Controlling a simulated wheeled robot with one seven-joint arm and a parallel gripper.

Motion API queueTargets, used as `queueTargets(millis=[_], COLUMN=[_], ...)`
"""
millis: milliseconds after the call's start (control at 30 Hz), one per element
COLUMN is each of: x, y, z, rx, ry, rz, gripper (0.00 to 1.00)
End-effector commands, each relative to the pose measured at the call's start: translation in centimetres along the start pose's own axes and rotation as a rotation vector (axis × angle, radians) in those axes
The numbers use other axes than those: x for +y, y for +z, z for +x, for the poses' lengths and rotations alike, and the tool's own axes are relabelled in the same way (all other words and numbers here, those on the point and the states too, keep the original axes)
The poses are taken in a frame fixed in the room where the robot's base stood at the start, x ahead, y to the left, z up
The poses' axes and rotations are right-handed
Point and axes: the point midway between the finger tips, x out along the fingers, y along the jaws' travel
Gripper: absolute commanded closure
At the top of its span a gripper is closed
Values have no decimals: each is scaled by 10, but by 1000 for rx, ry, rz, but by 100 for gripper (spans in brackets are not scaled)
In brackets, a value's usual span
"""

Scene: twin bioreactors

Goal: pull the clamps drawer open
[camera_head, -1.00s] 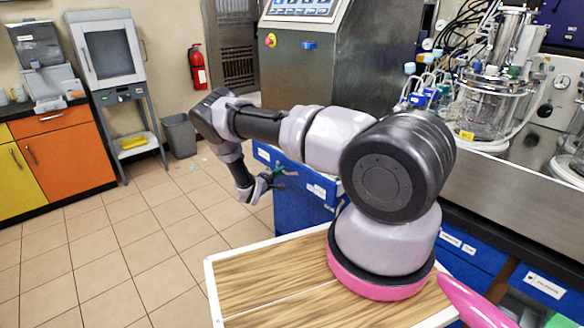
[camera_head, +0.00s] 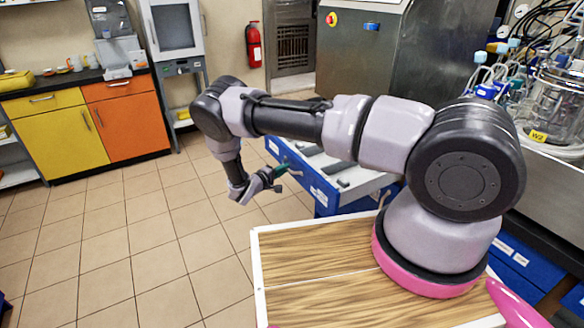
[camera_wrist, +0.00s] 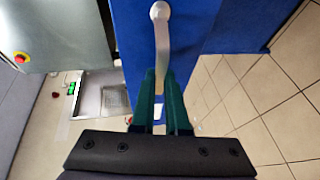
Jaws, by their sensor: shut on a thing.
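The blue drawer (camera_head: 318,189) stands pulled out from its cabinet in the head view, with its pale interior and some dark items showing. Its label is too small to read. In the wrist view the blue drawer front (camera_wrist: 232,25) carries a silver bar handle (camera_wrist: 162,32). My gripper (camera_wrist: 163,78) has its green fingers shut on this handle's near end. In the head view my gripper (camera_head: 280,172) is at the left of the drawer front, and the handle is too small to make out there.
Tiled floor (camera_head: 150,230) lies free left of the drawer. Yellow and orange cabinets (camera_head: 128,127) stand at the back left. A fire extinguisher (camera_head: 253,45) hangs on the wall. A glass bioreactor vessel (camera_head: 552,110) stands on the bench at the right.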

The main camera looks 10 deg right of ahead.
Motion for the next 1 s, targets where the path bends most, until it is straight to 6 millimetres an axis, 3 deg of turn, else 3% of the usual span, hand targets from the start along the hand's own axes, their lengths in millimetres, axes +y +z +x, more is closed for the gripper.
queueTargets(millis=[467, 500, 567, 867, 1000], x=[-2, -2, -2, -1, -1], y=[-1, -1, -1, -2, -3], z=[-5, -5, -5, -5, -15], rx=[-2, -2, -2, 0, 2], ry=[-1, -1, -1, 0, -1], rz=[-1, -1, -1, 0, 0], gripper=[100, 80, 58, 58, 58])
